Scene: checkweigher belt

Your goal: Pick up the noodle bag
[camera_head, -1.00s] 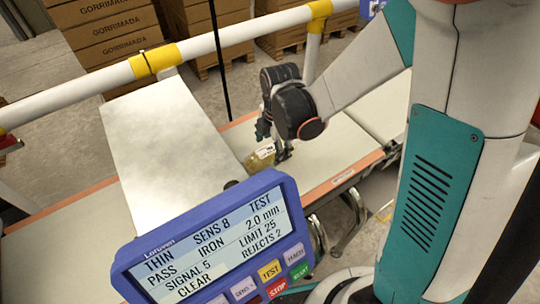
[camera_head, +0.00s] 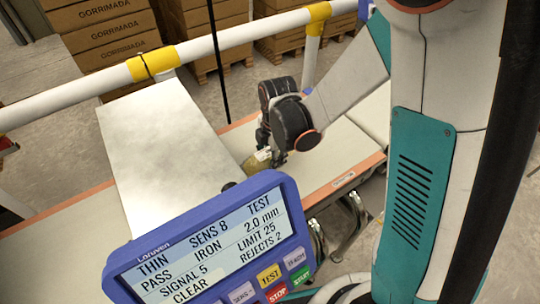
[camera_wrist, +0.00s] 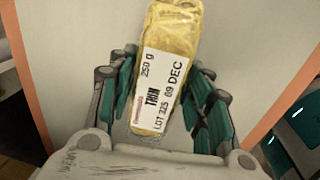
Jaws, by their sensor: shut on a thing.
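The noodle bag (camera_wrist: 177,28) is a yellow pack with a white label reading 250 g, THIN and 09 DEC. In the wrist view it lies lengthwise between the teal fingers of my gripper (camera_wrist: 165,105), which are shut on its near part. In the head view the noodle bag (camera_head: 257,161) shows small at the conveyor, partly hidden by my gripper (camera_head: 270,150). I cannot tell whether the bag touches the belt or is just above it.
The pale conveyor belt (camera_head: 325,158) has orange edges. A grey metal hood (camera_head: 165,140) stands left of the bag. A blue display unit (camera_head: 215,250) is in front. A white rail (camera_head: 235,42) with yellow joints runs behind, with stacked cartons (camera_head: 105,30) beyond.

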